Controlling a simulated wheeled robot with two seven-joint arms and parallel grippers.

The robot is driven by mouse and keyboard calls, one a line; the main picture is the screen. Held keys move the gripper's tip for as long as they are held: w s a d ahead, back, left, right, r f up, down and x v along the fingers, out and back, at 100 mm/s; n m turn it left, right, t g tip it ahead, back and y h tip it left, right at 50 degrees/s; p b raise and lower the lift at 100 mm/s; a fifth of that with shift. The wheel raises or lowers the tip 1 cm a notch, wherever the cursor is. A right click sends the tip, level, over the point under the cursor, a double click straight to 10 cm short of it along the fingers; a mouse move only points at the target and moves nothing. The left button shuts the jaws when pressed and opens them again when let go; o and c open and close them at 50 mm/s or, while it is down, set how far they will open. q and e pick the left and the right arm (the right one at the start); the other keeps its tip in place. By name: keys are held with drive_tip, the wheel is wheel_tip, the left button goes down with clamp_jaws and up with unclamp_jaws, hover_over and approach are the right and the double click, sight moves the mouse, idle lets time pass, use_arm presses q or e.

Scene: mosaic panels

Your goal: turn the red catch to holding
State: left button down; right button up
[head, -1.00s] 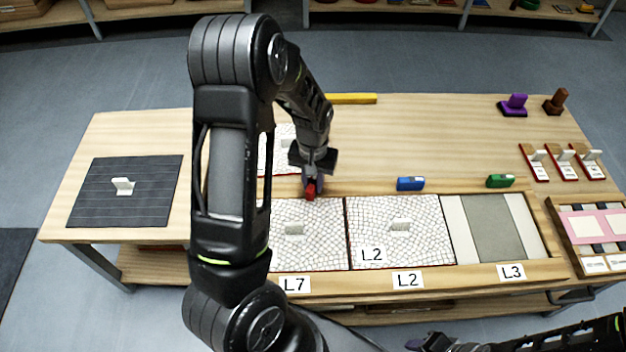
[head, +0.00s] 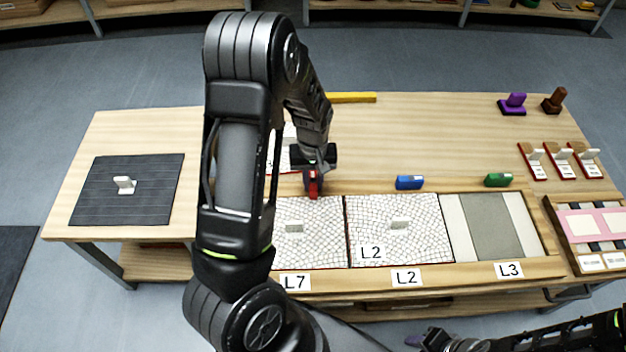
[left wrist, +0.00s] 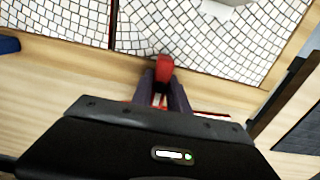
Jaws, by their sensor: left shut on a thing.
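The red catch (head: 313,190) sits on the wooden frame's back rail, behind the panel above the L7 label. It also shows in the left wrist view (left wrist: 164,68), its red end pointing toward the mosaic panel and seeming to reach the panel's edge. My left gripper (head: 312,175) is shut on the red catch, with its fingers (left wrist: 162,92) on both sides of it. The fingers hide part of the catch, so I cannot tell exactly how it seats. My right arm shows at the lower right; its gripper (head: 430,340) is partly cut off at the bottom edge.
A blue catch (head: 409,183) and a green catch (head: 499,180) sit along the same rail. Mosaic panels with white handles lie in the frame. A dark panel (head: 95,190) lies at left. A yellow bar (head: 352,97) lies behind. The table's back middle is clear.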

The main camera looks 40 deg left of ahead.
sight(313, 181)
use_arm(q)
drive_tip(key=c, duration=1.3)
unclamp_jaws()
drive_tip(key=shift+r, duration=0.1)
wheel_tip(313, 181, up, 8)
drive_tip(key=shift+f+p, duration=0.15)
drive_tip(key=shift+p, duration=0.5)
